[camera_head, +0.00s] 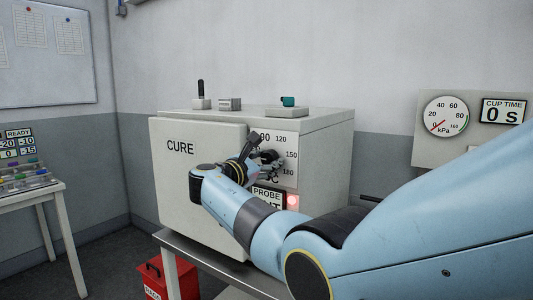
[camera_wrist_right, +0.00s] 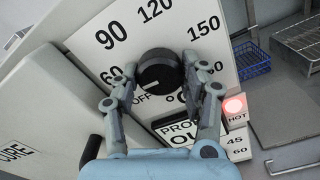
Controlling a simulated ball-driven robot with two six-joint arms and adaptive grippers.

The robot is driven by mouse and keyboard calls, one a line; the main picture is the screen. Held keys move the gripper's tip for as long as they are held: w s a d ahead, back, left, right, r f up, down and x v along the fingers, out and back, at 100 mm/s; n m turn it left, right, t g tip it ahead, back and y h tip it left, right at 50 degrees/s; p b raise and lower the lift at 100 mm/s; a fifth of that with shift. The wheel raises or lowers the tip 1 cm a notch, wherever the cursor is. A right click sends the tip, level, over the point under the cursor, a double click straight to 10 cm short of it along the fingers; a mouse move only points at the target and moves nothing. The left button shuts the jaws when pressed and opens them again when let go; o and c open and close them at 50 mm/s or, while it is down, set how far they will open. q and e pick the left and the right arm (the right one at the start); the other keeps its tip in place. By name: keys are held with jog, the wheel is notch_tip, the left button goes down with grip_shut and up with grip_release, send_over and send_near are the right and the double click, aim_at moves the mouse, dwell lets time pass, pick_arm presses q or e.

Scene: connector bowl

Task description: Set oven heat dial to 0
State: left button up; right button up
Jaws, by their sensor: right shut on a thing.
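The heat dial (camera_wrist_right: 160,66) is a round black knob on the white scale panel of the CURE oven (camera_head: 195,190). In the right wrist view its white mark points down and left, towards the OFF print; the exact reading is hard to tell. My right gripper (camera_wrist_right: 158,80) is shut on the dial, one finger on each side. In the head view my right gripper (camera_head: 262,158) is at the oven's front panel, and its wrist and fingers hide most of the dial. My left gripper is not in view.
A red HOT lamp (camera_wrist_right: 235,106) glows beside the PROBE OUT sign (camera_wrist_right: 188,132). A blue wire basket (camera_wrist_right: 251,60) is at upper right in the wrist view. A gauge panel (camera_head: 465,148) is on the right wall. A red bin (camera_head: 155,278) stands below the oven.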

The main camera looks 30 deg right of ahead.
jog(key=n+p, duration=0.2)
jog(key=n, duration=0.1)
jog(key=shift+n, duration=0.4)
jog(key=shift+s+f+n+p, duration=0.15)
jog(key=shift+n+p, duration=0.75)
jog(key=shift+n, duration=0.9)
jog(key=shift+f, duration=0.15)
jog(key=o, duration=1.2)
jog(key=shift+r, duration=0.2)
jog(key=v, duration=1.2)
jog(key=shift+f, duration=0.1)
